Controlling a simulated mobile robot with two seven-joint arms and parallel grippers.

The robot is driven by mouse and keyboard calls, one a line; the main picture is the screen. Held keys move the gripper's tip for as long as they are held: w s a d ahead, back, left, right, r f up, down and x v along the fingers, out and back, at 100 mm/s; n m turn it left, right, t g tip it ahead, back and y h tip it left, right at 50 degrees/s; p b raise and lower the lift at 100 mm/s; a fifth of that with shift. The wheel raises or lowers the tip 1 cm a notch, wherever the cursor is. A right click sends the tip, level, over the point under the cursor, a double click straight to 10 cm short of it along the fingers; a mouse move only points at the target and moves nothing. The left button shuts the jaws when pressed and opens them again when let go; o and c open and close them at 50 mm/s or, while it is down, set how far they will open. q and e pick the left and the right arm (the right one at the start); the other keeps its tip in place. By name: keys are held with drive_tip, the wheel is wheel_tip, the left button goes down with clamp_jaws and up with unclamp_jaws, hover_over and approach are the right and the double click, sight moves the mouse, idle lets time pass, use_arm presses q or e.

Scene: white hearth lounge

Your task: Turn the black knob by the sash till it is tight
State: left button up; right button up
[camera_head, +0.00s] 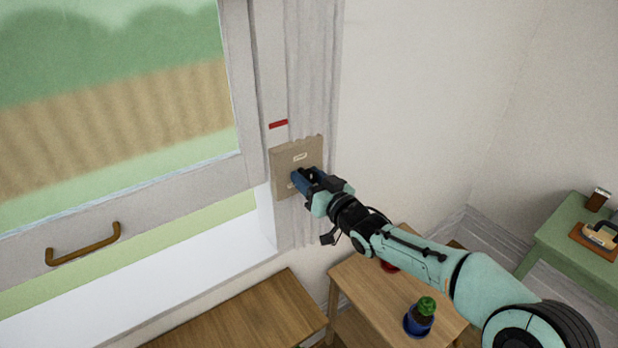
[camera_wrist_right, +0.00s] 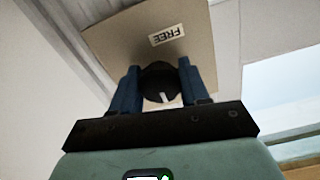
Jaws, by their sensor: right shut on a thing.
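The black knob (camera_wrist_right: 158,80) sits on a tan plate (camera_head: 284,161) fixed beside the window sash (camera_head: 243,180). In the right wrist view the plate (camera_wrist_right: 185,25) carries a label reading "FREE", upside down in the picture. A white mark on the knob points toward the bottom of that view. My right gripper (camera_head: 298,178) is at the plate. In the right wrist view its blue fingers (camera_wrist_right: 157,88) stand on either side of the knob, shut on it. In the head view the gripper hides the knob. My left gripper is not in view.
The sash has a bronze handle (camera_head: 84,244). A red mark (camera_head: 278,124) is above the plate. Below are a wooden bench (camera_head: 245,318) and a small wooden table (camera_head: 365,300) with a blue and green object (camera_head: 420,316). A green table (camera_head: 560,235) stands at right.

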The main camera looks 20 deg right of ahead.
drive_tip(key=o, duration=1.1)
drive_tip(key=shift+c, duration=0.2)
drive_tip(key=b+v, duration=0.1)
drive_tip(key=v, duration=1.2)
drive_tip(key=shift+s, duration=0.25)
